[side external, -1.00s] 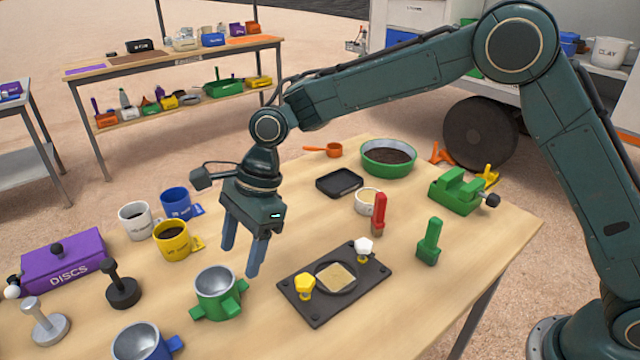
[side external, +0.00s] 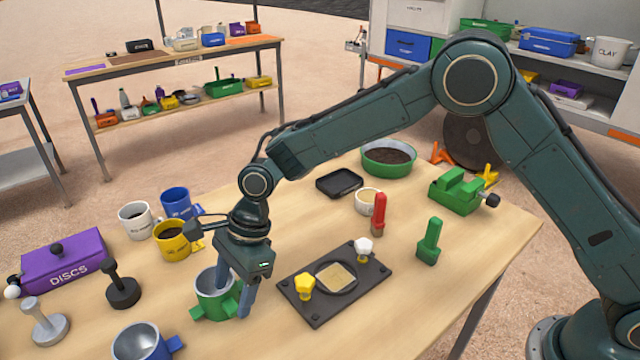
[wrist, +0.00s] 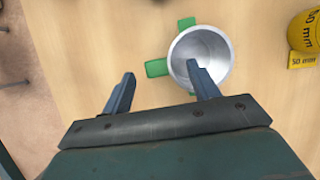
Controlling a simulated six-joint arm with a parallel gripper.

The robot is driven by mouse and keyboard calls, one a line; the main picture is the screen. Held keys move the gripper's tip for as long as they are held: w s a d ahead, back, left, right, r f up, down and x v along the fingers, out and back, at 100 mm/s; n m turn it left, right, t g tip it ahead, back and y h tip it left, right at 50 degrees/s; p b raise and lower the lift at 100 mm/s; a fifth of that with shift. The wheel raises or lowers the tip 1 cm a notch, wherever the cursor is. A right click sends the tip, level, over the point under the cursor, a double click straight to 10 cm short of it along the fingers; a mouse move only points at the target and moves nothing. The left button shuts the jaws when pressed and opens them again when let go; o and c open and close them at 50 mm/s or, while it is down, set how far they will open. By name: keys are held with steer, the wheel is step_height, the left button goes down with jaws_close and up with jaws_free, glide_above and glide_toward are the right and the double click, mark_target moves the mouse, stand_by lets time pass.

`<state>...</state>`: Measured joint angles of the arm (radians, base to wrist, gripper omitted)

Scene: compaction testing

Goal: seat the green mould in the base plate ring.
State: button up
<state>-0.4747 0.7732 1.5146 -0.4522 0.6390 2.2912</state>
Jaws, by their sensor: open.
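The green mould (side external: 207,307) stands upright on the table, left of the base plate. It is a cup with a silvery inside and green side lugs. My gripper (side external: 235,300) is open and low at the mould. In the wrist view, one finger overlaps the mould's opening (wrist: 208,45) and the other is left of it, with a green lug (wrist: 157,68) between them. Whether the fingers touch the mould is unclear.
Yellow (side external: 172,243), white (side external: 135,219) and blue (side external: 175,203) cups stand behind the mould. A blue mould (side external: 140,345) is in front left. A dark tamper (side external: 122,291) is to the left. Red (side external: 379,212) and green (side external: 428,243) upright tools stand beyond the plate.

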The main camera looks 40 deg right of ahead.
mark_target(230, 303)
steer(key=shift+x, duration=1.55)
steer(key=shift+c, duration=0.2)
jaws_close()
steer(key=shift+r, duration=0.1)
step_height(230, 303, up, 10)
